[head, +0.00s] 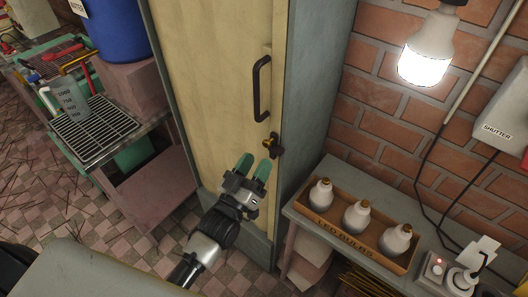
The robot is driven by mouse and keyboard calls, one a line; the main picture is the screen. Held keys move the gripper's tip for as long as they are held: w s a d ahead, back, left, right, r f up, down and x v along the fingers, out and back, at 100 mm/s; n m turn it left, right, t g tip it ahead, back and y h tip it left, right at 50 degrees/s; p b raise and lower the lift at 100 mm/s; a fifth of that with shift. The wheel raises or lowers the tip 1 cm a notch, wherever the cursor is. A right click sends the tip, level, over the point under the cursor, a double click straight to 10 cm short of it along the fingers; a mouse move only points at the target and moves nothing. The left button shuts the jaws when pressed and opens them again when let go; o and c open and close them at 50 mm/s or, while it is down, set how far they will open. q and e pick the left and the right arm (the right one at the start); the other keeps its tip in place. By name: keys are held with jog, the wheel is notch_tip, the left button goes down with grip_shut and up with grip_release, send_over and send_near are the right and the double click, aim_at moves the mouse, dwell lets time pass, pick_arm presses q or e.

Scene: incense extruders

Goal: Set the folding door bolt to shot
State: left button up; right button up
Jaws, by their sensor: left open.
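The folding door (205,70) is a tall pale yellow panel in a grey-green frame, and it looks closed. Its bolt (273,146) is a small dark and brass-coloured fitting at the door's right edge, below a black pull handle (261,88). I cannot tell from here whether the bolt is shot or drawn. My left gripper (253,169) has green fingertips, spread apart with nothing between them. It is just below and slightly left of the bolt in the picture, apparently not touching it. My right gripper is not in view.
A grey bench at the right holds a wooden tray of bulbs (320,222) and a socket with plugs (434,268). A lit lamp (427,60) hangs above by the brick wall. At the left are a wire rack (97,133), a jug (68,101) and a blue barrel (117,28).

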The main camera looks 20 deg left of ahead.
pick_arm(q)
jog(key=b+v, duration=0.1)
jog(key=v, duration=0.4)
jog(key=shift+s, duration=0.1)
jog(key=shift+f, duration=0.1)
jog(key=s+a+f+m+g+y, duration=0.1)
jog(key=s+f+g, duration=0.15)
jog(key=f, duration=0.85)
jog(key=s+f+g+y, duration=0.15)
jog(key=f+g, duration=0.25)
jog(key=f, duration=0.7)
jog(key=s+a+f+m+g, duration=0.1)
jog(key=s+f+g, duration=0.25)
jog(key=f, duration=0.75)
jog(key=s+a+f+g, duration=0.1)
jog(key=s+f+g, duration=0.2)
jog(key=s+f, duration=0.3)
jog(key=s+a+f+m+g+y, duration=0.1)
jog(key=s+f+g, duration=0.3)
jog(key=s, duration=0.8)
jog(key=s+a+f+g+y, duration=0.1)
jog(key=s+a+f+g, duration=0.1)
jog(key=s+f, duration=0.6)
jog(key=shift+s+a+m+g, duration=0.25)
jog(key=shift+s+m+g, duration=0.15)
jog(key=shift+s+g, duration=0.3)
jog(key=shift+w+y, duration=0.2)
jog(key=shift+y, duration=0.05)
